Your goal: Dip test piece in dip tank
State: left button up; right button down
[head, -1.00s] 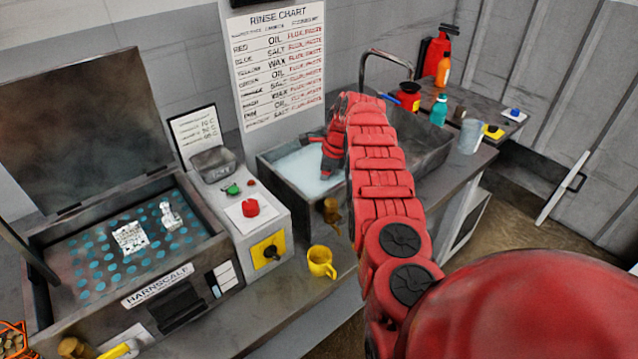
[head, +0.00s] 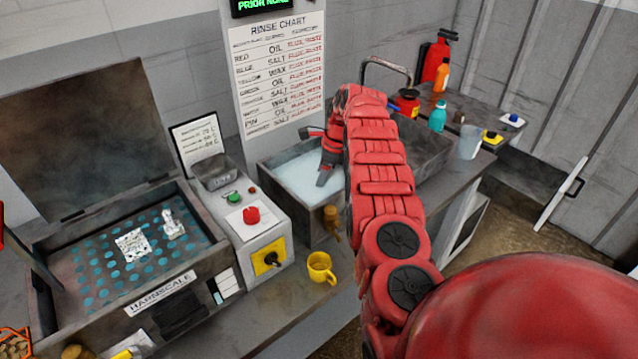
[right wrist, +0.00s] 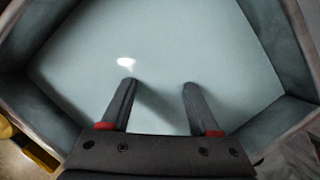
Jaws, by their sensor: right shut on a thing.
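The dip tank (head: 297,212) is a grey open basin of pale blue liquid on the bench, right of the control box. My right gripper (head: 322,180) reaches into the tank opening and points down at the liquid. In the right wrist view the tank walls (right wrist: 46,92) surround the liquid, and the two dark fingers of my right gripper (right wrist: 160,88) stand apart over or in it. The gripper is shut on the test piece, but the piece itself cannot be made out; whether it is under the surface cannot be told. My left gripper is not in view.
A control box (head: 262,228) with a red button adjoins the tank. A yellow mug (head: 320,268) stands in front. An empty-looking sink (head: 432,150) is to the right.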

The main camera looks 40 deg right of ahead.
notch_tip(320, 180, up, 4)
jog(key=shift+r+p, duration=0.1)
jog(key=shift+p, duration=0.85)
notch_tip(320, 180, up, 8)
jog(key=p, duration=0.6)
jog(key=shift+p, duration=0.4)
